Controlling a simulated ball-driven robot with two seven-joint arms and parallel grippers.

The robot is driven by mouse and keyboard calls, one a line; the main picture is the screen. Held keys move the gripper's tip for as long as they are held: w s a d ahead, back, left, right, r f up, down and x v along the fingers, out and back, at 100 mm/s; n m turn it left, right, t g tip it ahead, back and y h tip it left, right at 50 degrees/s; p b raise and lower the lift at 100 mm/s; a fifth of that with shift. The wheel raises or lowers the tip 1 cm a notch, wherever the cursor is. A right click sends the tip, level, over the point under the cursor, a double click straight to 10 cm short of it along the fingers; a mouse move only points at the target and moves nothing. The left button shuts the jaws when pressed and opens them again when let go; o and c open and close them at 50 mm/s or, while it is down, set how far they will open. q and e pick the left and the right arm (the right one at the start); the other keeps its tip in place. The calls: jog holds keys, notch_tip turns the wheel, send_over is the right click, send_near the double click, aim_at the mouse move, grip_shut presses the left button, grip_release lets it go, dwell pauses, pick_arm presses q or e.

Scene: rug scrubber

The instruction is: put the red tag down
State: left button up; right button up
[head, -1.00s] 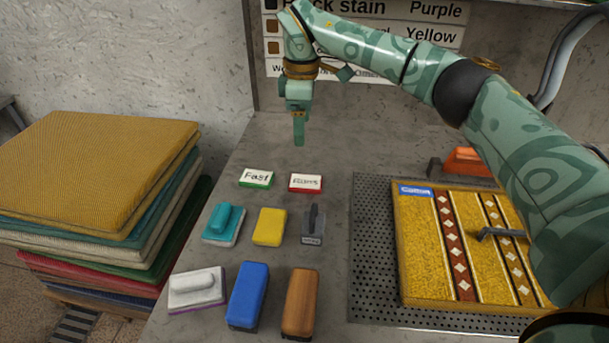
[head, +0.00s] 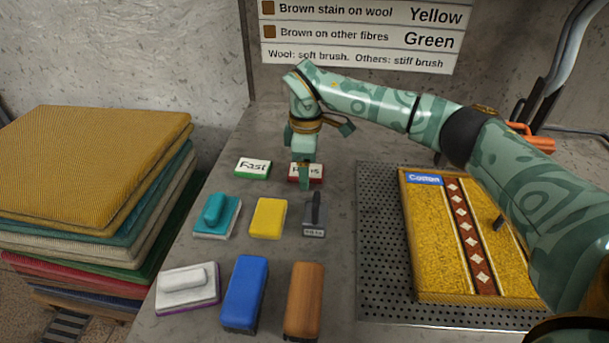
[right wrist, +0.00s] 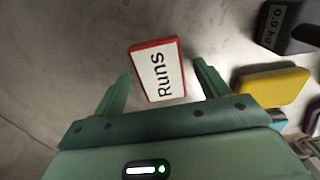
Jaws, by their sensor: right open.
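The red tag (head: 318,173) lies flat on the grey bench, white on top with a red edge and the word "Runs". In the head view my right gripper (head: 304,186) partly hides it. In the right wrist view the red tag (right wrist: 158,72) shows between the two spread fingers of my right gripper (right wrist: 161,70), with a gap on both sides. The gripper is open and holds nothing. I cannot tell how high the fingertips are above the bench. My left gripper is not in view.
A green-edged "Fast" tag (head: 253,168) lies left of the red tag. A grey weight (head: 314,215), yellow block (head: 268,218) and teal brush (head: 216,215) stand in front. A yellow rug (head: 428,250) lies on a perforated tray (head: 375,240) at right.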

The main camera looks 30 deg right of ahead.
jog(key=shift+r, duration=0.1)
jog(key=shift+c, duration=0.8)
jog(key=c, duration=0.9)
jog(key=shift+r, duration=0.2)
notch_tip(320, 180, up, 4)
jog(key=shift+f+p, duration=0.1)
jog(key=shift+p, duration=1.1)
pick_arm(q)
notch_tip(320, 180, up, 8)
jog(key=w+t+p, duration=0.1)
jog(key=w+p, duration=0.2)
jog(key=p, duration=0.2)
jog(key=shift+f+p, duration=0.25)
jog(key=shift+p, duration=0.1)
pick_arm(e)
jog(key=s+a+r, duration=0.1)
jog(key=s+r, duration=0.2)
jog(key=s, duration=0.1)
jog(key=s+a+r, duration=0.1)
jog(key=s+r, duration=0.2)
jog(key=s, duration=0.2)
jog(key=s+a+r, duration=0.1)
jog(key=s+r, duration=0.2)
jog(key=s, duration=0.1)
jog(key=shift+s+a, duration=0.15)
jog(key=shift+s, duration=0.25)
